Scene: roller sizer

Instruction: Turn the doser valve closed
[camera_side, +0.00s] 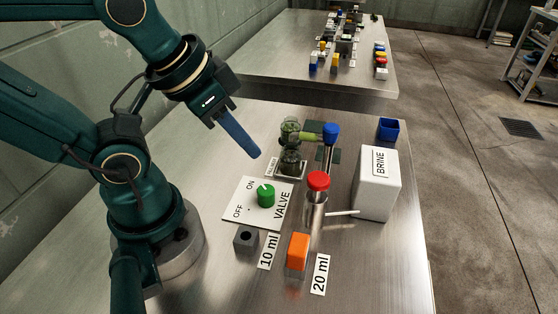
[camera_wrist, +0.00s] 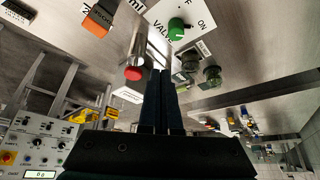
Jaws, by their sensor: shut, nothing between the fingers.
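The doser valve is a green knob (camera_side: 266,195) on a white plate (camera_side: 236,208) marked ON, OFF and VALVE. A pale mark on the knob appears to point toward ON. The knob (camera_wrist: 178,28) and its plate (camera_wrist: 158,14) also show at the top of the wrist view. My gripper (camera_side: 258,156) has its blue fingers together and empty. It hangs tilted above the table, above and behind the knob in the side view, apart from it. In the wrist view the shut fingers (camera_wrist: 161,73) reach up toward the plate.
Near the plate stand a metal cylinder with a red cap (camera_side: 317,181), an orange block (camera_side: 298,250), a dark block (camera_side: 246,237) and a white BRINE container (camera_side: 372,190). A greenish fitting (camera_side: 290,160) and a blue-capped post (camera_side: 331,131) stand behind.

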